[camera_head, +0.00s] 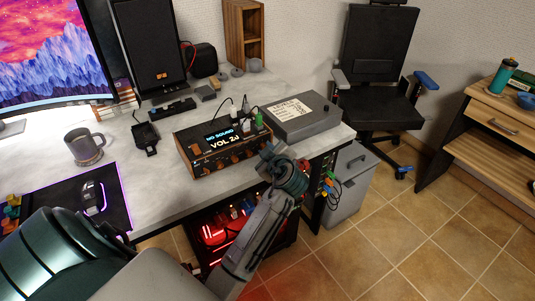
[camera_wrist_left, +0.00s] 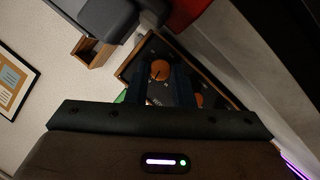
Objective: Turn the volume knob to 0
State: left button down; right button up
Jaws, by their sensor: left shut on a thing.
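The sound box (camera_head: 215,152), a dark unit with wooden ends, sits on the desk. Its screen (camera_head: 222,138) reads "NO SOUND" and "VOL 2" with an unclear last character. Several orange-brown knobs (camera_head: 208,168) line its front. My left gripper (camera_head: 268,157) is at the box's right front end. In the left wrist view the left gripper (camera_wrist_left: 163,79) is shut on an orange knob (camera_wrist_left: 160,69) with a dark pointer line. Another orange knob (camera_wrist_left: 199,100) is partly hidden beside a finger. Knob labels are not readable. My right gripper is not in view.
A grey box with a label (camera_head: 298,116) stands right behind the sound box. A mug (camera_head: 83,147), mouse (camera_head: 92,196) and black speaker (camera_head: 150,45) are to the left. Cables rise from the sound box. The desk's front edge runs just below it.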

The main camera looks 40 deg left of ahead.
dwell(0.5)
pick_arm(q)
jog(key=c, duration=1.3)
grip_release()
jog(key=shift+o, duration=0.2)
